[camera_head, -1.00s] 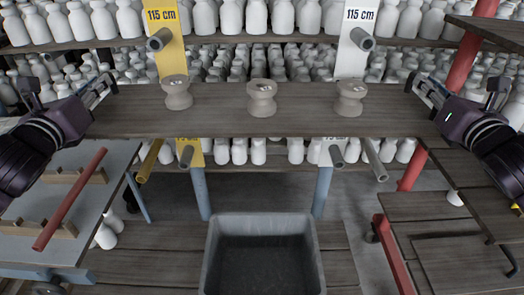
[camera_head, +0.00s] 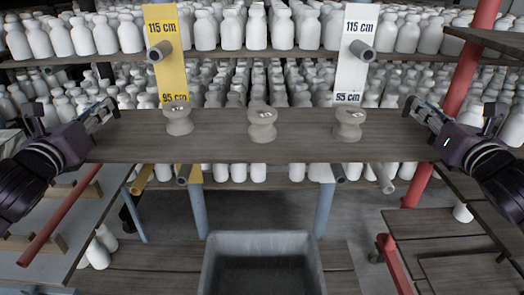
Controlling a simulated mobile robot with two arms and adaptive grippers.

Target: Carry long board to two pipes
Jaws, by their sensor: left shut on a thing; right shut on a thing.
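A long grey-brown wooden board (camera_head: 215,150) spans the view, held roughly level. Three grey spool-shaped clay pieces stand upright on it: left (camera_head: 178,121), middle (camera_head: 262,124) and right (camera_head: 348,124). My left gripper (camera_head: 108,110) is shut on the board's left end, and my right gripper (camera_head: 415,108) is shut on its right end. Behind it stand a yellow post (camera_head: 168,75) and a white post (camera_head: 352,80), marked 115 cm and 95 cm. A grey pipe juts from each at the 115 cm mark: left (camera_head: 160,51), right (camera_head: 362,51). Lower pipe ends (camera_head: 182,174) show below the board.
Shelves crowded with white bottles (camera_head: 290,28) fill the background. A grey bin (camera_head: 262,240) stands below the board. A red pipe (camera_head: 62,220) lies on wooden rests at left. A red post (camera_head: 450,95) and wooden shelves (camera_head: 445,226) are at right.

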